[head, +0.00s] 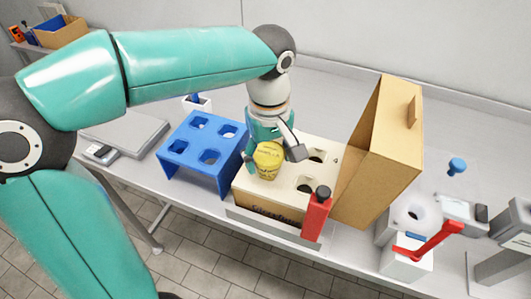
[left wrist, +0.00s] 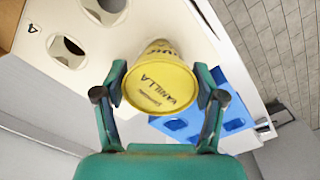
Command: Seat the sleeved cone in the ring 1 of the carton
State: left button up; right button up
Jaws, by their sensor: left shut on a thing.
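The yellow sleeved cone (head: 268,161) is between the fingers of my left gripper (head: 273,157), over the left part of the carton's cream top. In the left wrist view, my left gripper (left wrist: 160,82) is shut on the cone (left wrist: 160,88), with its round "VANILLA" end facing the camera. The carton (head: 262,205) is brown with a cream ring plate (head: 288,188); two open holes show right of the cone. The plate also shows in the left wrist view (left wrist: 130,40). The cone hides the plate under it, so I cannot tell whether it sits in a ring. My right gripper is not in view.
A blue holed rack (head: 187,158) stands left of the carton. A red bottle with a black cap (head: 317,215) stands at its front right corner. A tape dispenser (head: 425,235) is further right.

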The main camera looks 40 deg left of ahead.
pick_arm(q)
jog(key=o, duration=1.3)
jog(key=shift+c, duration=0.2)
notch_tip(320, 180, up, 10)
jog(key=shift+r, duration=0.95)
